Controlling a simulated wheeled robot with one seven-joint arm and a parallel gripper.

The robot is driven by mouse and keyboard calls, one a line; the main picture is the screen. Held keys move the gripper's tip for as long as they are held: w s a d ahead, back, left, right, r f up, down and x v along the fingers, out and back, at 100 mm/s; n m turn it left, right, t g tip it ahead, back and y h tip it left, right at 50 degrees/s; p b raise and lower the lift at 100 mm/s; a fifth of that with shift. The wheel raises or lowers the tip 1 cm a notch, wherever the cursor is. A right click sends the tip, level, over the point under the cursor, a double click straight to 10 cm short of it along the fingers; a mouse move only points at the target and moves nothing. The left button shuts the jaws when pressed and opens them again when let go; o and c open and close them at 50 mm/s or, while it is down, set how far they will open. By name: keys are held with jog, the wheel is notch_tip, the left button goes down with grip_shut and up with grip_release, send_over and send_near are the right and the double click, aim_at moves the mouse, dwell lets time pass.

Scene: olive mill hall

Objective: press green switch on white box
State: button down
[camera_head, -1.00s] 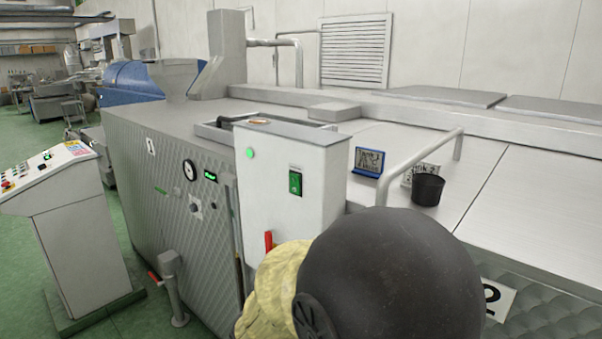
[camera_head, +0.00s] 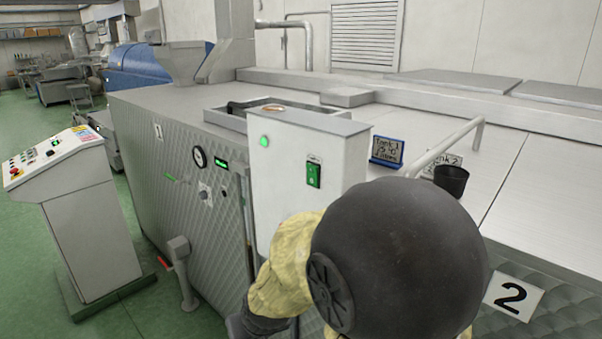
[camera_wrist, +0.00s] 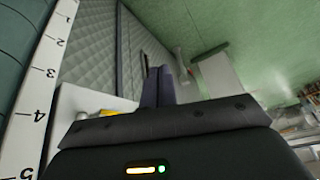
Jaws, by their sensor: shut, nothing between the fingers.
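The white box (camera_head: 288,190) stands upright against the front of the steel machine, in the middle of the head view. The green switch (camera_head: 313,175) is on its front face, right of a small lit green round lamp (camera_head: 264,141). My arm's dark round joint and yellow sleeve cover the box's lower part, but the switch is clear. My gripper's fingertips are out of the head view. In the wrist view, my gripper (camera_wrist: 158,86) is shut and empty, with its two dark fingers together. I cannot make out the switch in the wrist view.
A control console (camera_head: 80,215) stands at the left. A bent steel rail (camera_head: 450,147), a black cup (camera_head: 451,180) and a blue-framed sign (camera_head: 387,151) are on the machine top. A pipe stand (camera_head: 183,272) rises before the machine. Green floor between console and machine is clear.

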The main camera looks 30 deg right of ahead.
aim_at(309, 168)
jog(key=w+d+r+m+t+h+p, duration=0.1)
jog(key=w+r+m+t+h+p, duration=0.2)
jog(key=w+r+m+t+h, duration=0.8)
jog(key=s+d+r+m+g+h+p, duration=0.2)
jog(key=r+g+h, duration=0.5)
jog(key=r, duration=0.6)
jog(key=s+d+g+p, duration=0.1)
jog(key=g, duration=0.1)
jog(key=shift+s+r+g+h, duration=0.15)
jog(key=shift+r+g+h, duration=0.15)
jog(key=shift+g, duration=0.1)
jog(key=shift+d, duration=0.15)
jog(key=p+x, duration=0.5)
jog(key=x, duration=0.7)
jog(key=shift+d+r, duration=0.2)
jog(key=shift+d, duration=0.15)
jog(key=shift+w+d+f+p, duration=0.1)
jog(key=shift+w+d+p, duration=0.25)
jog(key=shift+d, duration=0.15)
jog(key=shift+w+a, duration=0.1)
jog(key=shift+w, duration=0.05)
